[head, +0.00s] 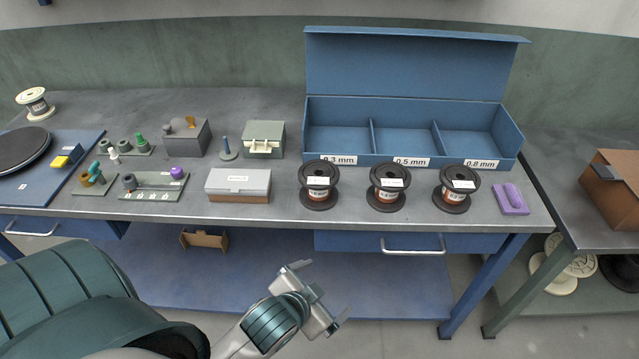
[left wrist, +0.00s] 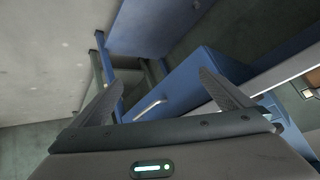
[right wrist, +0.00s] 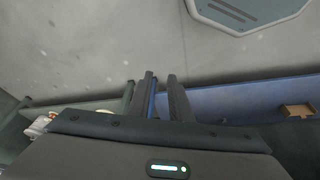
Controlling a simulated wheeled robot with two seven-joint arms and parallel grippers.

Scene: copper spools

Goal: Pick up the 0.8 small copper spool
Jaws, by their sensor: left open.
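Three black spools with reddish-brown copper windings stand in a row on the grey bench: a left spool (head: 319,185), a middle spool (head: 388,187) and a right spool (head: 457,188). Their own labels are too small to read surely. The right spool stands in front of the compartment marked 0.8 mm. My left gripper (head: 322,296) is open and empty, in front of the bench and apart from the spools. Its spread fingers (left wrist: 166,98) show in the left wrist view. My right gripper (right wrist: 161,92) shows only in its wrist view, fingers close together, nothing visible between them.
An open blue box (head: 412,160) with three empty compartments marked 0.3, 0.5 and 0.8 mm stands behind the spools. A purple block (head: 511,200) lies right of them, a grey case (head: 238,186) left. The bench has a blue drawer with a handle (head: 412,247) in front.

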